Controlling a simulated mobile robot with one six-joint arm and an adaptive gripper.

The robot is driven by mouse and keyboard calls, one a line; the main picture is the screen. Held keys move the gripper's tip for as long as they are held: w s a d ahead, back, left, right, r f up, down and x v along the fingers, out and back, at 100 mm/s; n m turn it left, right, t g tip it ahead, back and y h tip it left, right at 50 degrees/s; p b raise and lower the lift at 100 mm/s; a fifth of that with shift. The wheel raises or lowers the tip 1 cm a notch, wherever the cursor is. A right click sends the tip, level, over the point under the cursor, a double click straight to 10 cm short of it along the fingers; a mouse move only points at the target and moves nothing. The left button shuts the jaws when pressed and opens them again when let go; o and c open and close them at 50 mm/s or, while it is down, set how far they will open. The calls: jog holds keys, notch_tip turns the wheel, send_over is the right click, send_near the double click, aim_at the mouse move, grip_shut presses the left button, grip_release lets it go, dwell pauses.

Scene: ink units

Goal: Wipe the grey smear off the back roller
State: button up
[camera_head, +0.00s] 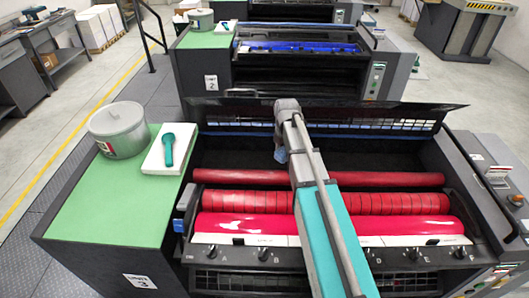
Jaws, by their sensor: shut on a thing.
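The back roller (235,177) is the thin, dark red roller farthest back in the open ink unit in front. No grey smear shows on its visible parts, and my arm hides a stretch of its middle. My gripper (280,140) is behind and above the back roller, near the unit's centre, and mostly hidden by my arm. It is shut on a small pale-blue cloth (281,156), which hangs beneath it and looks apart from the roller. A banded red roller (250,203) and a glossy red front roller (240,227) lie nearer.
A raised dark guard (400,115) stands behind the rollers. On the green side top (100,210) are a grey tin (119,138) and a white pad (157,158) bearing a teal-handled tool (168,150). A row of knobs lines the front edge. Another unit stands behind.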

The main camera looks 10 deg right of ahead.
jog(key=w+a+f+b, duration=0.1)
jog(key=w+a, duration=0.1)
jog(key=a, duration=0.5)
jog(key=shift+w+a+f, duration=0.2)
jog(key=shift+w, duration=0.1)
jog(key=shift+f, duration=0.1)
notch_tip(320, 180, down, 7)
jog(key=b, duration=0.7)
jog(key=shift+d+f+b, duration=0.2)
jog(key=shift+d+b, duration=0.1)
jog(key=shift+d, duration=0.05)
jog(key=shift+s+d, duration=0.2)
jog(key=shift+d, duration=0.65)
jog(key=shift+s+d, duration=0.2)
jog(key=shift+d, duration=0.65)
jog(key=shift+w+a+r, duration=0.1)
jog(key=shift+w+a, duration=0.05)
jog(key=shift+a, duration=0.7)
jog(key=shift+w+a, duration=0.15)
jog(key=shift+a, duration=0.7)
jog(key=shift+w+a+r, duration=0.1)
jog(key=shift+a+r, duration=0.05)
jog(key=shift+a, duration=0.15)
notch_tip(320, 180, up, 7)
jog(key=p, duration=0.7)
